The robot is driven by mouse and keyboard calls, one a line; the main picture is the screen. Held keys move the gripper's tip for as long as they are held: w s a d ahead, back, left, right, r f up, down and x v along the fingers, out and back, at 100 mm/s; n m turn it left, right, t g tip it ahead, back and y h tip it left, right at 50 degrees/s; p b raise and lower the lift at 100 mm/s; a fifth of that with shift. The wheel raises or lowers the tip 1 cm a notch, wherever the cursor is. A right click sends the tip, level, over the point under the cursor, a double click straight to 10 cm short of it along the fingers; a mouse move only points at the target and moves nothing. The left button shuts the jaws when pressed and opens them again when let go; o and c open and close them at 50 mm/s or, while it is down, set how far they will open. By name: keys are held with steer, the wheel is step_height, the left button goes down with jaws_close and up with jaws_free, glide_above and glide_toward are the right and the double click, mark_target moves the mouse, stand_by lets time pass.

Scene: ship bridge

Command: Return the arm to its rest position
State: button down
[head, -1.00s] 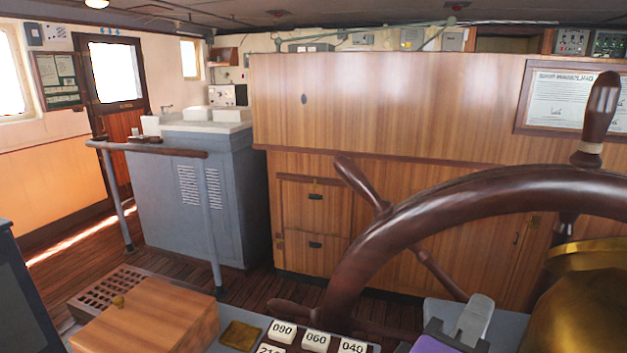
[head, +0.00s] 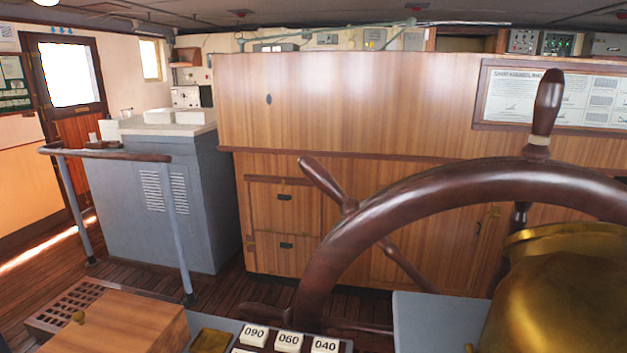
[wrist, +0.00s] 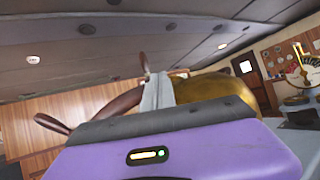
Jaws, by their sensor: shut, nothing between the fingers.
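My gripper (wrist: 157,84) shows in the wrist view as a purple body with a dark grey edge and light grey fingers beyond it. The fingers are shut together with nothing between them. Behind them are the dark wooden ship's wheel (wrist: 117,108) and a brass dome (wrist: 245,96). The gripper is outside the head view, where the wheel (head: 437,197) and the dome (head: 550,305) fill the right side.
A wooden box (head: 125,325), a brass tray (head: 210,341) and number blocks marked 090 (head: 254,335), 060 and 040 lie on the console at the front. A wooden cabinet (head: 360,100) stands behind the wheel. Open floor (head: 125,278) shows at the left.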

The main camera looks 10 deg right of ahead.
steer(key=s+a+f+m+y, duration=0.2)
steer(key=s+f+m+y, duration=0.6)
steer(key=f+m, duration=0.4)
steer(key=s+a+f+m+y, duration=0.3)
steer(key=s+f+m+y, duration=0.5)
steer(key=f+m+y, duration=0.3)
steer(key=shift+a+f+m+g, duration=0.25)
steer(key=shift+f+m+g, duration=0.05)
steer(key=shift+f+m, duration=0.6)
steer(key=shift+s, duration=0.1)
